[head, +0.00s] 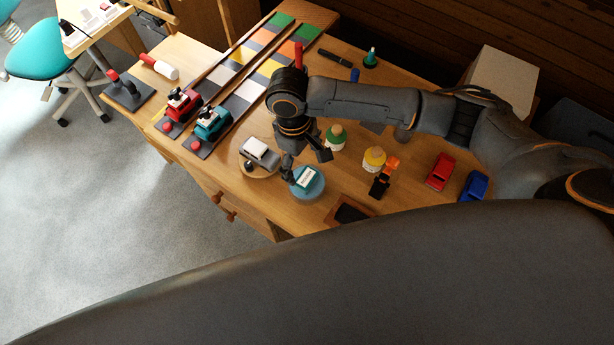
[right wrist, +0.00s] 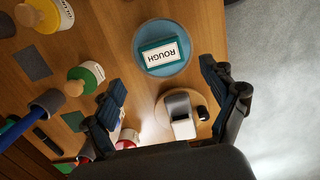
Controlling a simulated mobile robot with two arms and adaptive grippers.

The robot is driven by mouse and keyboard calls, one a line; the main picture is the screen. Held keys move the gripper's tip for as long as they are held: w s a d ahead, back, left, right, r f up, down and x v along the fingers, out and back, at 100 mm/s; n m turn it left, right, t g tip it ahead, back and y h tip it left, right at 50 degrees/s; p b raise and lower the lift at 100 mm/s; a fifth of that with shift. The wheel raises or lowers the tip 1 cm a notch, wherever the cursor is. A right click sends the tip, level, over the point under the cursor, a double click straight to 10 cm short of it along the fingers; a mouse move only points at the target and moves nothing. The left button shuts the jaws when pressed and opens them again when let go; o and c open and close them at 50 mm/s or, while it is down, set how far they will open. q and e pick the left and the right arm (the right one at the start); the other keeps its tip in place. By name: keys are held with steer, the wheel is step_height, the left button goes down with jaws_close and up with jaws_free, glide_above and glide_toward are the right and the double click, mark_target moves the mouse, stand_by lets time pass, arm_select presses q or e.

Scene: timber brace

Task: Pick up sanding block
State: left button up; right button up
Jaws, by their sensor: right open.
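A teal block with a white label reading "ROUGH" (right wrist: 161,55), which looks like the sanding block, lies on a round blue disc (right wrist: 180,66). In the head view the block (head: 306,176) and its disc (head: 318,188) are near the table's front edge. My right gripper (head: 306,162) is open and empty, above and close to the block. In the right wrist view its two fingers (right wrist: 162,82) are spread wide, with the block ahead of and between them, not touched. My left gripper is not in view.
A grey-and-white device (head: 262,150) on a round wooden disc stands just left of the block. Two coloured tracks lie at left.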

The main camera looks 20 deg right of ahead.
mark_target(306, 177)
steer(key=shift+f, duration=0.25)
steer(key=f, duration=0.2)
steer(key=s+f+p, duration=0.1)
steer(key=f, duration=0.1)
steer(key=shift+d+f, duration=0.1)
steer(key=shift+d, duration=0.05)
steer(key=shift+f, duration=0.3)
steer(key=shift+c, duration=0.4)
steer(key=c, duration=1.3)
steer(key=shift+o, duration=0.2)
steer(key=shift+w+r, duration=0.1)
steer(key=shift+r, duration=0.15)
steer(key=r, duration=0.3)
steer(key=shift+s+r, duration=0.1)
steer(key=shift+s, duration=0.25)
steer(key=s+d+r+b, duration=0.1)
steer(key=s+r, duration=0.8)
steer(key=s, duration=0.4)
steer(key=shift+s+r, duration=0.15)
steer(key=shift+s, duration=0.05)
steer(key=o, duration=0.7)
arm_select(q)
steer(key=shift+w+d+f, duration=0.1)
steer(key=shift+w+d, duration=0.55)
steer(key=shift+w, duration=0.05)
arm_select(e)
steer(key=c, duration=0.5)
